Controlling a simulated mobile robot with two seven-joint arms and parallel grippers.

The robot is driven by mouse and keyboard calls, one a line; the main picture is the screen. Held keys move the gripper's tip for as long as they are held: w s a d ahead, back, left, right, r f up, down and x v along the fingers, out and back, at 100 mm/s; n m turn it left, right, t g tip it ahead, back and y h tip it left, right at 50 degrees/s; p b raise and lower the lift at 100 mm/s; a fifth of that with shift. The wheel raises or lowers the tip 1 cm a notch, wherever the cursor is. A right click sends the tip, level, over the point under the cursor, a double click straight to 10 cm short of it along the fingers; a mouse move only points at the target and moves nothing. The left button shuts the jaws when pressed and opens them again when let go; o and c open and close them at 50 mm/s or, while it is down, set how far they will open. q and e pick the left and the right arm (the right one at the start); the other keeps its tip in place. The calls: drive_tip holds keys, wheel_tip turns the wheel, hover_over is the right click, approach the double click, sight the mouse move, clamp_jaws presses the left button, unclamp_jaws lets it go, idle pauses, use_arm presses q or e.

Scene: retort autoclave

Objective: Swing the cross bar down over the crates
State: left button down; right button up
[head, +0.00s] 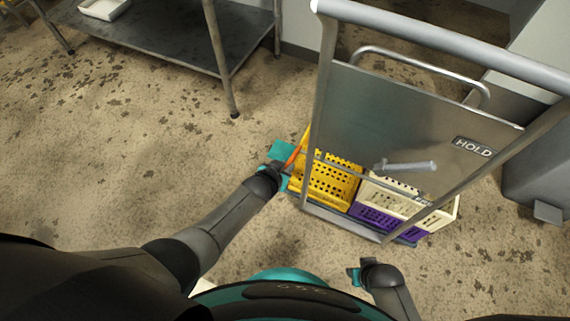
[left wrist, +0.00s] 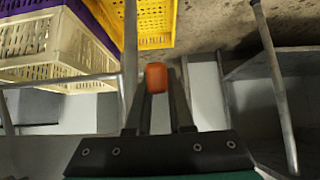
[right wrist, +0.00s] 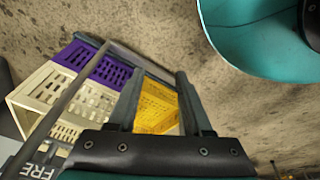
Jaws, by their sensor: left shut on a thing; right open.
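The crates stand low on the wheeled metal frame: a yellow crate (head: 328,183), a cream crate (head: 384,200) and a purple crate (head: 375,218). An orange piece (head: 293,156), which looks like the grip of the cross bar, slants up beside the yellow crate's left side. My left gripper (head: 279,167) is shut on it, and the orange end (left wrist: 156,78) shows between its fingers in the left wrist view. The rest of the bar is hard to make out. My right gripper (head: 356,275) is open and empty in front of the frame; its fingers show in the right wrist view (right wrist: 158,98).
The frame's metal panel (head: 400,120) carries a HOLD sign (head: 473,147) and a pale lever (head: 405,166), below a thick top rail (head: 450,47). A metal table (head: 170,45) with a white tray (head: 104,8) stands at upper left. Floor left of the frame is clear.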

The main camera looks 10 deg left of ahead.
use_arm(q)
drive_tip(key=shift+w+r+g+y+p, duration=0.3)
drive_tip(key=shift+r+g+p, duration=0.35)
drive_tip(key=shift+p, duration=0.2)
drive_tip(key=shift+w+d+r+g+p, duration=0.2)
drive_tip(key=shift+w+r+g+p, duration=0.15)
drive_tip(key=shift+g+p, duration=0.4)
use_arm(e)
drive_tip(key=s+d+f, duration=0.3)
drive_tip(key=s+d, duration=0.1)
drive_tip(key=s, duration=0.1)
drive_tip(key=shift+f, duration=0.35)
drive_tip(key=shift+s, duration=0.1)
